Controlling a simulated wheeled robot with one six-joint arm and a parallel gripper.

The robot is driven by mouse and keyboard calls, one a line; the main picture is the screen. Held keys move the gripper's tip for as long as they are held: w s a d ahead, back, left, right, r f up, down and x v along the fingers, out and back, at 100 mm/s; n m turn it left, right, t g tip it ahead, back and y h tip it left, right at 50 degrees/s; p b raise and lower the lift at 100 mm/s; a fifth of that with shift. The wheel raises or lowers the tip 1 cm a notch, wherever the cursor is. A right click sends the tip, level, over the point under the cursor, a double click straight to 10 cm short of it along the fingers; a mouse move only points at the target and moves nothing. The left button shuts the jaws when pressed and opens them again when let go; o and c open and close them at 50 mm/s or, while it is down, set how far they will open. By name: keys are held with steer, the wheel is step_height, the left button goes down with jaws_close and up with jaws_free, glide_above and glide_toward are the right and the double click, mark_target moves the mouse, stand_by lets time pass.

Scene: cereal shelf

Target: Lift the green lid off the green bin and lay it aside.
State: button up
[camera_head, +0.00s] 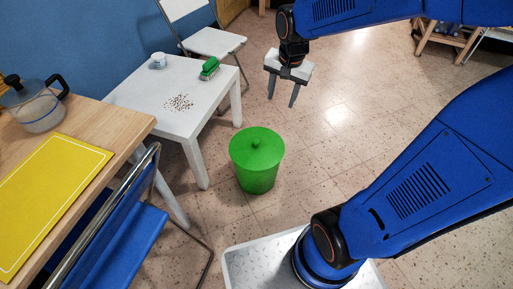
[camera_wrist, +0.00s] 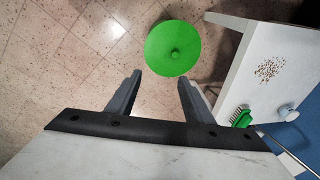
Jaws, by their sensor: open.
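The green bin (camera_head: 257,179) stands upright on the tiled floor, right of the small white table. Its round green lid (camera_head: 256,147) with a small knob lies on top of it. The lid also shows in the wrist view (camera_wrist: 172,48), beyond the fingertips and a little right of the middle. My gripper (camera_head: 283,99) is open and empty, in the air above and to the right of the bin in the head view. Its two fingers show apart in the wrist view (camera_wrist: 160,76), with nothing between them. The lid hides the bin's body in the wrist view.
The white table (camera_head: 133,98) holds a white cup (camera_head: 159,60), a green brush (camera_head: 209,68) and brown crumbs (camera_head: 179,102). A blue chair (camera_head: 125,243) and a wooden table (camera_head: 115,118) stand at left. The floor (camera_head: 345,140) right of the bin is clear.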

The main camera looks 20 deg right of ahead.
steer(key=w+a+f+m+g, duration=0.1)
steer(key=w+a+f+m, duration=0.1)
steer(key=w+f+m, duration=0.4)
steer(key=m+g, duration=0.1)
glide_toward(257, 141)
steer(key=f, duration=0.1)
steer(key=w+f, duration=0.1)
steer(key=f, duration=0.1)
steer(key=shift+a+f, duration=0.15)
steer(key=shift+s+f, duration=0.15)
steer(key=shift+f, duration=1.1)
steer(key=shift+s+f, duration=0.1)
steer(key=shift+f, duration=1.2)
jaws_close()
